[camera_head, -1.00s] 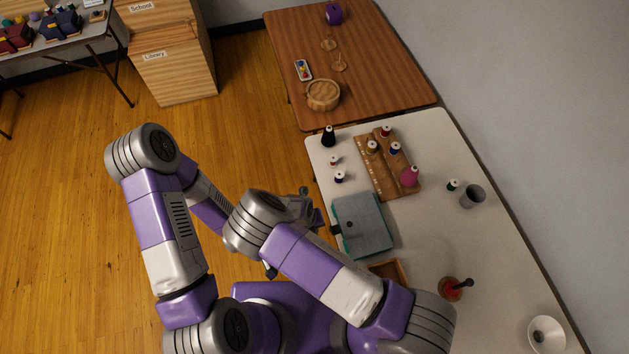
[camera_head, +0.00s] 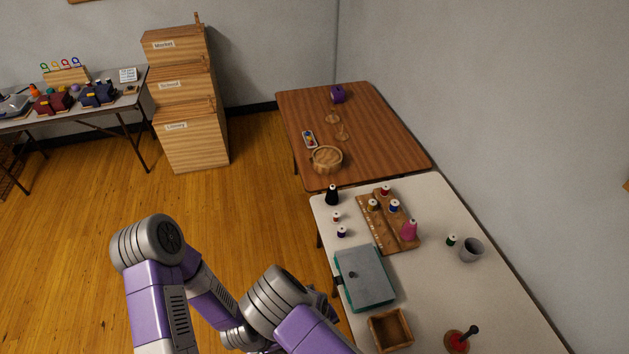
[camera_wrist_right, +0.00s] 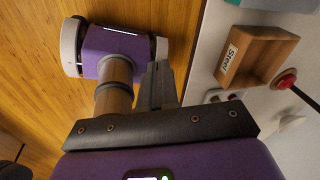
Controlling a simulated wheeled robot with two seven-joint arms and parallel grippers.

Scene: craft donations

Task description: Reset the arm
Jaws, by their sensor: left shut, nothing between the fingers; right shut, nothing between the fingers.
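My left gripper (camera_head: 322,300) shows only in small part in the head view, behind the joint of my other arm, beside the front left edge of the white table. It is shut and holds nothing that I can see. My right gripper (camera_wrist_right: 157,84) shows in the right wrist view, its grey fingers shut and empty. It is over the wooden floor, left of the table edge. It is hidden in the head view.
A brown table (camera_head: 375,125) stands behind. Open floor lies left.

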